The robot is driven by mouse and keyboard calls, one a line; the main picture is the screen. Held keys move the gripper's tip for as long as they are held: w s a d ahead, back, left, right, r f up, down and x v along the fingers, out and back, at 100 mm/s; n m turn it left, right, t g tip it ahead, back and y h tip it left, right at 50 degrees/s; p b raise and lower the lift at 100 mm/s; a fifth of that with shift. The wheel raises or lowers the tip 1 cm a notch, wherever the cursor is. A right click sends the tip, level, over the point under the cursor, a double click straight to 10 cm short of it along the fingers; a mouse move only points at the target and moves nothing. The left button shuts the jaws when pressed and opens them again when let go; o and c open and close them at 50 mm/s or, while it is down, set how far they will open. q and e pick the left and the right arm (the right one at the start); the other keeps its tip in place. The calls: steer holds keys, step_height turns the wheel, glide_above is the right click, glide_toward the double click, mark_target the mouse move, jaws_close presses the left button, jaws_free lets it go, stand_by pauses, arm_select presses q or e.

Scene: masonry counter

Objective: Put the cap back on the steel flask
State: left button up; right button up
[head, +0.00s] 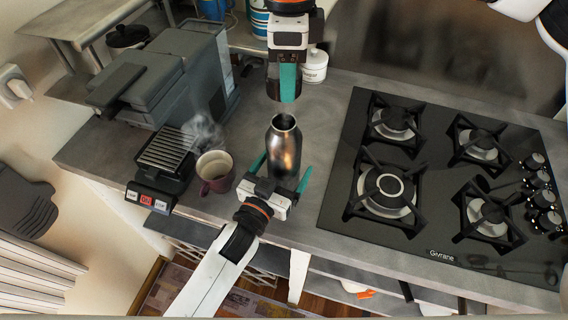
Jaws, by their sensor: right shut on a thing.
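The steel flask (284,150) stands upright on the counter, its dark mouth open at the top. My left gripper (285,168) reaches in from the lower left with its teal fingers spread on either side of the flask's lower body. A gap shows between the right-hand finger and the flask. My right gripper (287,92) comes down from the top, a little above and behind the flask's mouth. It is shut on a dark thing that looks like the cap (272,82), partly hidden by a teal finger.
A reddish mug (215,172) stands close left of the flask, beside a coffee machine (170,80) with a drip grate. A gas hob (430,170) fills the right side. A white lidded jar (315,66) stands behind. Bare counter lies between flask and hob.

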arm_select(q)
steer(key=shift+w+d, duration=0.1)
steer(key=shift+w, duration=0.15)
steer(key=shift+c, duration=0.5)
steer(key=c, duration=1.4)
arm_select(e)
glide_above(288, 121)
steer(key=shift+f, duration=2.5)
steer(key=shift+f, duration=0.9)
steer(key=shift+f, duration=0.55)
